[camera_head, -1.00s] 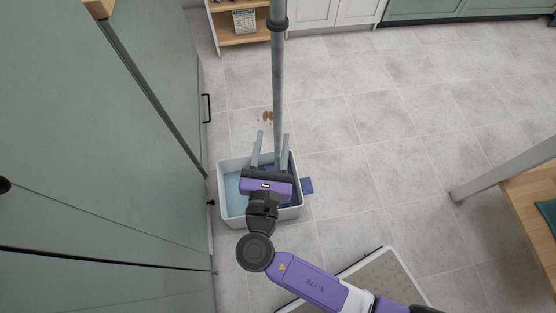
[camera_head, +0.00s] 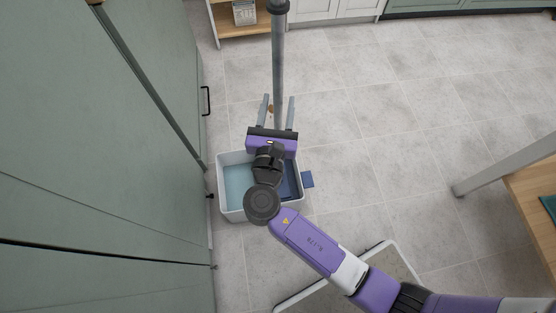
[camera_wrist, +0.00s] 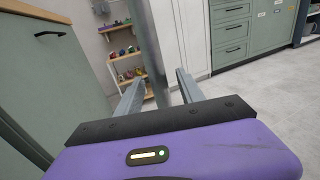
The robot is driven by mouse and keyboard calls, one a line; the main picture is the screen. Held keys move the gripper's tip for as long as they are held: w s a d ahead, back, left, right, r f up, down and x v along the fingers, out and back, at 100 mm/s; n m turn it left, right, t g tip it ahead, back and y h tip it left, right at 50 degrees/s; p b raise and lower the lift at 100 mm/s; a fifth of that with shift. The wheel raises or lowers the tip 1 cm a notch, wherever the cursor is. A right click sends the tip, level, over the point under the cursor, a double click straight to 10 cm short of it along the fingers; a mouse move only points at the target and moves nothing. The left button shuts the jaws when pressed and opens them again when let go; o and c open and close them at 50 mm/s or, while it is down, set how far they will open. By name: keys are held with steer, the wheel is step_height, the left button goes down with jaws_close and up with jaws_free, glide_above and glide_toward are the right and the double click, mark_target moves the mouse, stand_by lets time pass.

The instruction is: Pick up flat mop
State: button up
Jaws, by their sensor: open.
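The flat mop's grey pole (camera_head: 278,62) stands upright in the head view, with a dark collar near the top edge. Its blue mop head (camera_head: 291,180) shows in the bucket (camera_head: 222,188), partly hidden by my arm. My gripper (camera_head: 277,97) is open, its two grey fingers pointing away toward the pole, one on each side of it in the picture. In the wrist view the pole (camera_wrist: 150,45) rises between the fingers (camera_wrist: 157,82). No contact with the pole shows, and its exact depth between the fingers is hard to tell.
The white bucket holds bluish water and stands beside a green cabinet (camera_head: 120,170) on the left. A wooden table (camera_head: 530,205) with a grey leg is at the right. Open tiled floor (camera_head: 390,120) lies to the right.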

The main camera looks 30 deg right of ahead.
jaws_close()
steer(key=shift+r, duration=0.1)
